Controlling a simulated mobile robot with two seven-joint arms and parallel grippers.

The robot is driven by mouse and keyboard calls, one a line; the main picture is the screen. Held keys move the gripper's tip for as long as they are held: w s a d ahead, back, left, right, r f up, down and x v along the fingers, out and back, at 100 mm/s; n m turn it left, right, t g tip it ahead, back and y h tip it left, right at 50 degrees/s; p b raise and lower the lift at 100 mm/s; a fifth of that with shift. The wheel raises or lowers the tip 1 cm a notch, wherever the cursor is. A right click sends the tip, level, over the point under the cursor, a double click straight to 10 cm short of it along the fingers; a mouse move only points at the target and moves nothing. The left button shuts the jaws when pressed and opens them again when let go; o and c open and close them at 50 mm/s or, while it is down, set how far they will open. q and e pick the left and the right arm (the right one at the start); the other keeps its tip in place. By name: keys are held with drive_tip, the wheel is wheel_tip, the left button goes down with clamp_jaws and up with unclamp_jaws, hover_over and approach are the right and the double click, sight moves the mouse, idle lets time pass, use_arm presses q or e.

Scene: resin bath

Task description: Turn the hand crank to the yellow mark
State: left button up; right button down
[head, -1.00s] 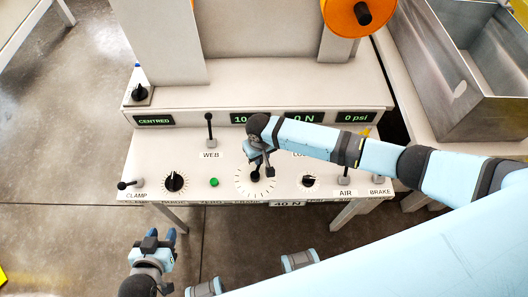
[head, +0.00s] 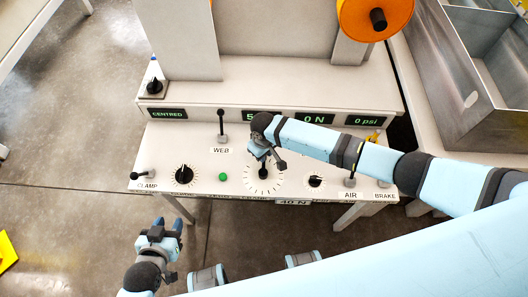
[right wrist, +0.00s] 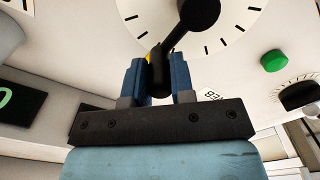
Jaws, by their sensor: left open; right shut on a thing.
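The hand crank (head: 263,173) stands on the white ticked dial (head: 249,186) in the middle of the panel. My right gripper (head: 264,155) is over the dial's far side. In the right wrist view, it (right wrist: 160,78) is shut on the black grip (right wrist: 160,72) of the crank, whose arm runs up to the hub (right wrist: 200,12). A sliver of the yellow mark (right wrist: 148,57) shows beside the grip, partly hidden by a finger. In the head view the mark is hidden. My left gripper (head: 168,225) is open and empty, in front of the panel.
The panel also carries the WEB lever (head: 221,125), a green button (head: 223,177), a black knob (head: 184,175), the CLAMP lever (head: 142,175) and the AIR lever (head: 350,182). Several displays line its back. A metal tank (head: 480,100) stands at right.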

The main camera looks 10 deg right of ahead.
drive_tip(key=c, duration=1)
unclamp_jaws()
drive_tip(key=shift+o, duration=0.2)
drive_tip(key=shift+r, duration=0.1)
wheel_tip(320, 180, up, 14)
drive_tip(key=shift+p, duration=0.45)
drive_tip(key=s+a+f+m+t+y+p, duration=0.1)
drive_tip(key=s+a+t+y+p, duration=0.15)
drive_tip(key=s, duration=0.25)
drive_tip(key=s+a+f+t+y+p, duration=0.1)
drive_tip(key=s+t+y+p, duration=0.1)
drive_tip(key=s+t+y, duration=0.15)
drive_tip(key=s+d+r+m+t+h+p, duration=0.1)
drive_tip(key=s+d+r+t, duration=0.3)
drive_tip(key=s+d, duration=0.7)
drive_tip(key=shift+s+d+m+t+h+p, duration=0.15)
drive_tip(key=shift+d+m+t+h+p, duration=0.3)
drive_tip(key=shift+d+h+p, duration=0.35)
